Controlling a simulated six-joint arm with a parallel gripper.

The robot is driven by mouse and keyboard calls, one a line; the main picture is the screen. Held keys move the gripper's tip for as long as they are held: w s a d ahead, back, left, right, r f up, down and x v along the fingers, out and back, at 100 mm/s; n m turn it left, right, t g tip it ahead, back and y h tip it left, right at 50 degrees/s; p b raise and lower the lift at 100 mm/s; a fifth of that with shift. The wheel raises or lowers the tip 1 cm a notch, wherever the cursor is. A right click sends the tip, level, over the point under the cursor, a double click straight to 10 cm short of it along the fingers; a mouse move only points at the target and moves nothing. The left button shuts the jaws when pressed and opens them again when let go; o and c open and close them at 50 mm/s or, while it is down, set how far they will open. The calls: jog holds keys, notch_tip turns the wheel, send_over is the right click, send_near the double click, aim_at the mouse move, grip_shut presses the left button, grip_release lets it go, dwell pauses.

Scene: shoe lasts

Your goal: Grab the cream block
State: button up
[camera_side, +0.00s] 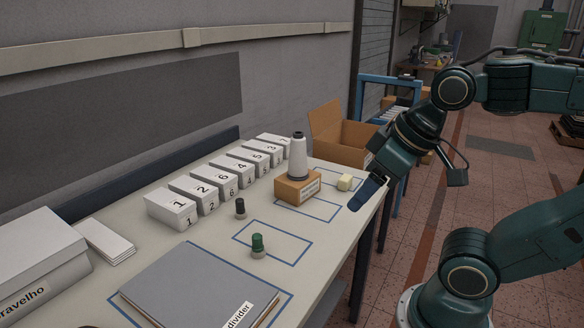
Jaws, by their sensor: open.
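The cream block (346,182) is a small pale block on the table, near its right edge and just right of the brown box with the white cone. It lies at the far end of a blue-outlined area. My gripper (357,206) is a dark jaw pointing down and left, close to the table's right edge. In the picture it is just below and right of the cream block, apart from it. The jaws are open and appear empty. The far finger is hard to make out.
Numbered white boxes (172,209) line the back. An open carton (340,135) stands beyond.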

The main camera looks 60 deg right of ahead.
jog(key=w+d+r+m+g, duration=0.2)
jog(key=w+d+r+m, duration=0.25)
jog(key=w+d, duration=0.4)
jog(key=m+g, duration=0.4)
jog(key=m, duration=1)
send_over(346, 178)
notch_tip(346, 178, down, 16)
jog(key=shift+w+f, duration=0.1)
jog(key=shift+f, duration=0.15)
jog(key=shift+f, duration=4.25)
